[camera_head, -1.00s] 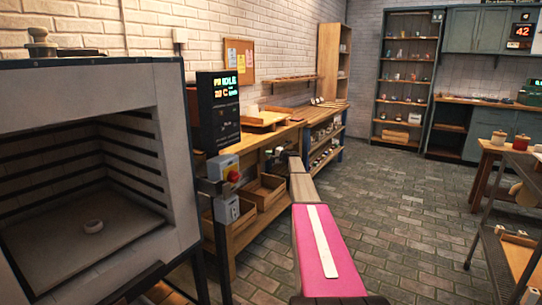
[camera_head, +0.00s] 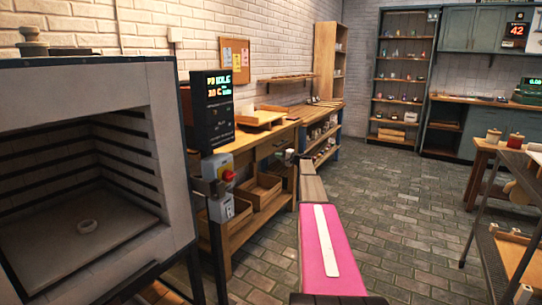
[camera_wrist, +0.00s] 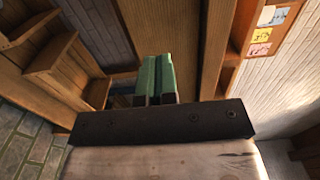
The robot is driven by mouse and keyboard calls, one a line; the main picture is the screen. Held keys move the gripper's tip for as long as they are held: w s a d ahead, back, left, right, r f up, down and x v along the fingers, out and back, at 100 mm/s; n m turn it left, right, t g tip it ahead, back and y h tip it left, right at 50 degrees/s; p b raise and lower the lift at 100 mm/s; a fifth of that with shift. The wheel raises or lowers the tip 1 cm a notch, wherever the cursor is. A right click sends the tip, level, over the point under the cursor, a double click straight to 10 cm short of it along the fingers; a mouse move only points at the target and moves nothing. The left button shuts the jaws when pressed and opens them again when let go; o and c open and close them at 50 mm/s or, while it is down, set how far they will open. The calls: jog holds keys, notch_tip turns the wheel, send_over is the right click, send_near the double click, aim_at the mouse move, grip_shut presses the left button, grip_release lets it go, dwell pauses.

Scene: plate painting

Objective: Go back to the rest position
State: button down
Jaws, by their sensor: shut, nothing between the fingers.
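My gripper (camera_wrist: 155,80) shows in the wrist view with its two green fingers pressed together and nothing between them. It points toward the wooden workbench (camera_head: 270,148), whose boards and lower shelf fill much of the wrist view.
A metal rack (camera_head: 490,250) is at the right. The brick floor (camera_head: 400,210) between is clear.

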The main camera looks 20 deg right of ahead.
jog(key=s+a+f+n+g+h, duration=0.3)
jog(key=s+a+f, duration=0.4)
jog(key=s+a, duration=0.7)
jog(key=s+a+f+n+g, duration=0.2)
jog(key=s+a+f+g, duration=0.45)
jog(key=s+a, duration=0.65)
jog(key=s+a+f+n+g+h, duration=0.2)
jog(key=s+h, duration=0.2)
jog(key=s, duration=1.3)
jog(key=s+a+f+n+g+h, duration=0.2)
jog(key=s+a+f+h, duration=0.1)
jog(key=s, duration=1.3)
jog(key=shift+s+n+h, duration=0.4)
jog(key=shift+h, duration=0.5)
